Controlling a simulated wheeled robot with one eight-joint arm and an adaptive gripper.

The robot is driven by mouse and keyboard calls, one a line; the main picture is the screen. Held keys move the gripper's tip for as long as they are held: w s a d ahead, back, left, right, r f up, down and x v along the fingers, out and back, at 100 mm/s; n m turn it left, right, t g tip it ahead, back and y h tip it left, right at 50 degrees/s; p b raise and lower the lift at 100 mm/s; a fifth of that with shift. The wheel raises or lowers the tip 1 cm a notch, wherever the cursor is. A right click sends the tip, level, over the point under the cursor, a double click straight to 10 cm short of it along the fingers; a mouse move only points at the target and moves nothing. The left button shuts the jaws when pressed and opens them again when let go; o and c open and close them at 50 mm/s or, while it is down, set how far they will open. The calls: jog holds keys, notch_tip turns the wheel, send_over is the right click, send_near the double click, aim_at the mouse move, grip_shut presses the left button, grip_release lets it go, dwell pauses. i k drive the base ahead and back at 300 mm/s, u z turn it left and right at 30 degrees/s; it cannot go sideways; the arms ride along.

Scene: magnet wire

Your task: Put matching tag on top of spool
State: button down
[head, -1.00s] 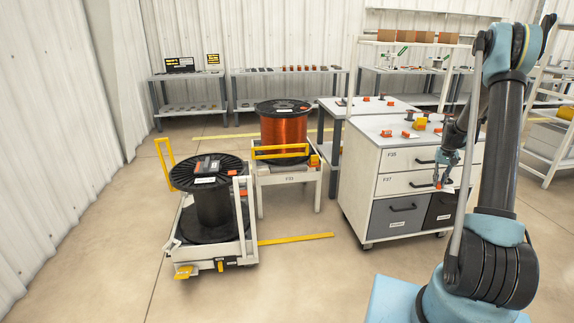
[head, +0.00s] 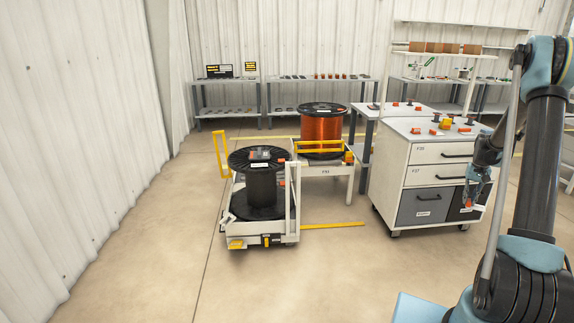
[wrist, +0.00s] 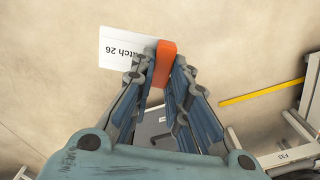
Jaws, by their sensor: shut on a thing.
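My gripper (head: 476,200) is at the right of the head view, in front of the drawer cabinet. In the wrist view my gripper (wrist: 163,65) is shut on the orange end of a white tag (wrist: 126,48), whose upside-down print reads "...tch 26". A dark spool (head: 262,185) stands upright on a low white cart, with a grey item and a white label on its upper flange. A copper-wound spool (head: 321,130) stands behind it on a stand. Both spools are well left of my gripper. Their label print is too small to read.
The white cart (head: 262,233) has a raised yellow handle on its left. The cabinet (head: 415,150) carries small orange and dark items on top. Shelves with small parts (head: 318,78) line the back wall. A yellow floor strip (head: 335,225) lies right of the cart. The front floor is clear.

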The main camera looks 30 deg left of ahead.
aim_at(243, 160)
jog(key=u, duration=0.35)
jog(key=i, duration=0.95)
jog(key=u, duration=0.5)
jog(key=i, duration=0.9)
jog(key=u, duration=0.7)
jog(key=i, duration=1.05)
jog(key=u, duration=0.2)
